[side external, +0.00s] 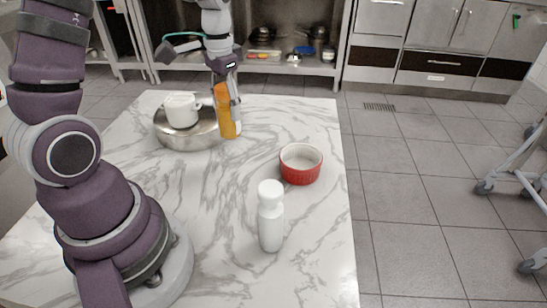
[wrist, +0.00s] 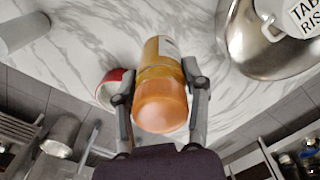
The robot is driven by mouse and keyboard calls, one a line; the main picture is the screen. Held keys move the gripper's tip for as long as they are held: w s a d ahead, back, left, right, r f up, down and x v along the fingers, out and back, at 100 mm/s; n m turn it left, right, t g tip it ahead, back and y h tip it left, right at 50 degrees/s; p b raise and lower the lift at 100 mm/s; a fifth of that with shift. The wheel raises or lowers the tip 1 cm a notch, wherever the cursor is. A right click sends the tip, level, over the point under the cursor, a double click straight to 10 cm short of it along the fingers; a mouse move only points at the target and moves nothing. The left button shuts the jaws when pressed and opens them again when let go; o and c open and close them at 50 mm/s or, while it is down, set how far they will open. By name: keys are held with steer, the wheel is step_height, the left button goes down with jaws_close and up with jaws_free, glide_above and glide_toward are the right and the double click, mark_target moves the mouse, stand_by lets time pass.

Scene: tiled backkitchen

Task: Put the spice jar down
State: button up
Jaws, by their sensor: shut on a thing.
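The spice jar (side external: 228,118) is an orange jar with a pale label area. It stands roughly upright at the far side of the marble table, just right of the metal pan. My gripper (side external: 227,97) comes down from above and is shut on it. In the wrist view the jar (wrist: 160,105) sits between both fingers of my gripper (wrist: 159,84), with its orange end towards the camera. The jar's bottom is at or very close to the tabletop; I cannot tell whether it touches.
A metal pan (side external: 185,138) with a white mug (side external: 181,110) in it is close to the jar's left. A red bowl (side external: 301,170) and a white bottle (side external: 271,220) stand nearer on the marble table (side external: 225,205). Bare tabletop lies between the jar and the bowl.

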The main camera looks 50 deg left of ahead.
mark_target(215, 86)
steer(key=f, duration=0.3)
steer(key=a+f, duration=0.1)
steer(key=f, duration=0.1)
steer(key=s+f, duration=0.1)
steer(key=f, duration=0.2)
steer(key=shift+a+f, duration=0.15)
steer(key=shift+f, duration=0.2)
steer(key=shift+f, duration=0.15)
steer(key=o, duration=1.2)
step_height(215, 86, up, 12)
steer(key=shift+r, duration=0.15)
steer(key=s+d+r+t, duration=0.1)
steer(key=s+d, duration=0.1)
steer(key=d, duration=0.1)
steer(key=s+d+r+t, duration=0.2)
steer(key=d, duration=0.2)
steer(key=s+d+r+m+t, duration=0.1)
steer(key=s+d+t, duration=0.1)
steer(key=d, duration=0.2)
steer(key=shift+s+d+r, duration=0.1)
steer(key=shift+d+r, duration=0.15)
steer(key=shift+r, duration=0.1)
steer(key=shift+o, duration=0.5)
steer(key=shift+s+d+f+t, duration=0.15)
steer(key=shift+s+d+t, duration=0.1)
steer(key=shift+s+t, duration=0.05)
